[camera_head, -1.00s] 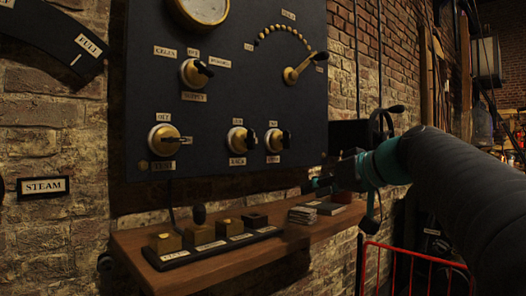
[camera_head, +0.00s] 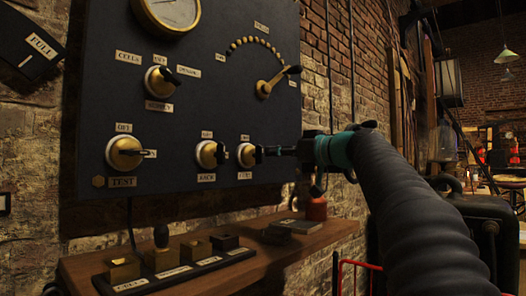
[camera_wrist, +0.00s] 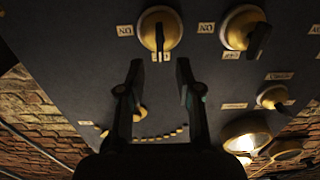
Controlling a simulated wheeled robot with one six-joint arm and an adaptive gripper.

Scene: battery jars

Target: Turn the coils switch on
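Two small brass rotary switches with black levers sit side by side low on the dark panel: the left one (camera_head: 208,154) and the right one (camera_head: 246,155). Their lower labels are too small to read surely, so I cannot tell which is the coils switch. My gripper (camera_head: 272,151) is at the right switch, its fingers reaching toward the black lever. In the wrist view, my gripper (camera_wrist: 158,70) is open, with the right switch (camera_wrist: 159,30) just beyond and between its fingertips. Its lever points down in that view. Contact cannot be told.
The panel (camera_head: 205,100) also carries a supply switch (camera_head: 160,81), a test switch (camera_head: 124,153), a dial with a brass lever (camera_head: 277,80) and a gauge (camera_head: 172,10). Below, a wooden shelf (camera_head: 285,255) holds brass-topped blocks and a red bottle (camera_head: 316,207).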

